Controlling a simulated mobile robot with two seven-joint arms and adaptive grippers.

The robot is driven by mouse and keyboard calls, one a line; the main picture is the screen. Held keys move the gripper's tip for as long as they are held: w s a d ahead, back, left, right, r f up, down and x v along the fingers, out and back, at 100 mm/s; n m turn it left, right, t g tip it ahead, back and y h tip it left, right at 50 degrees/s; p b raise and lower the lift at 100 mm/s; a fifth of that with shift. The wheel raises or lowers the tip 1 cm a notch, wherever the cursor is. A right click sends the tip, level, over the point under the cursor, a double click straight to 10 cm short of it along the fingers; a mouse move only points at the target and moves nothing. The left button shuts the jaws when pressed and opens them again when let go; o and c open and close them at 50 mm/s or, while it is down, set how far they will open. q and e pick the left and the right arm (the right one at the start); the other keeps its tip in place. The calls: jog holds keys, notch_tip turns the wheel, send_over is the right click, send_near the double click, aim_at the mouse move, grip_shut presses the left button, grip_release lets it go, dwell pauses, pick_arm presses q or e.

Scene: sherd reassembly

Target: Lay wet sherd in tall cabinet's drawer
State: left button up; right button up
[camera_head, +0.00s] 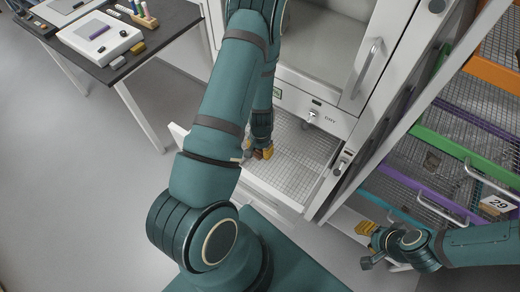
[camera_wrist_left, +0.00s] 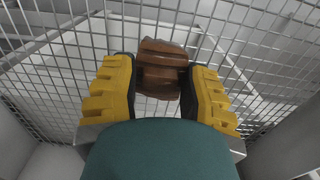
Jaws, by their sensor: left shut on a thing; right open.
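The wet sherd (camera_wrist_left: 162,72) is a brown, ridged piece between the yellow fingers of my left gripper (camera_wrist_left: 160,92) in the left wrist view. The gripper is shut on it, over a wire mesh. In the head view the left gripper (camera_head: 260,153) is low over the mesh floor of the pulled-out drawer (camera_head: 305,158), and the sherd is mostly hidden. I cannot tell whether the sherd touches the mesh. The tall cabinet (camera_head: 318,95) stands behind the drawer. My right gripper (camera_head: 368,245) is open and empty at the lower right.
A rack of mesh trays with coloured fronts (camera_head: 450,150) stands at the right, beside my right arm. A dark table (camera_head: 150,40) with a white device (camera_head: 100,38) and small items is at the upper left. The grey floor (camera_head: 80,190) at the left is clear.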

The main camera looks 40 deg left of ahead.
pick_arm(q)
jog(key=o, duration=1.1)
jog(key=shift+c, duration=0.2)
notch_tip(320, 180, up, 12)
jog(key=p, duration=0.3)
jog(key=s+d+f+h, duration=0.1)
jog(key=d, duration=0.6)
jog(key=s+d+t+h, duration=0.1)
jog(key=d, duration=0.7)
jog(key=s+d+f+t+h, duration=0.1)
jog(key=d, duration=0.7)
jog(key=shift+s+d+f+n+h, duration=0.1)
jog(key=shift+d+f+n+h, duration=0.1)
jog(key=shift+f+n+h, duration=0.15)
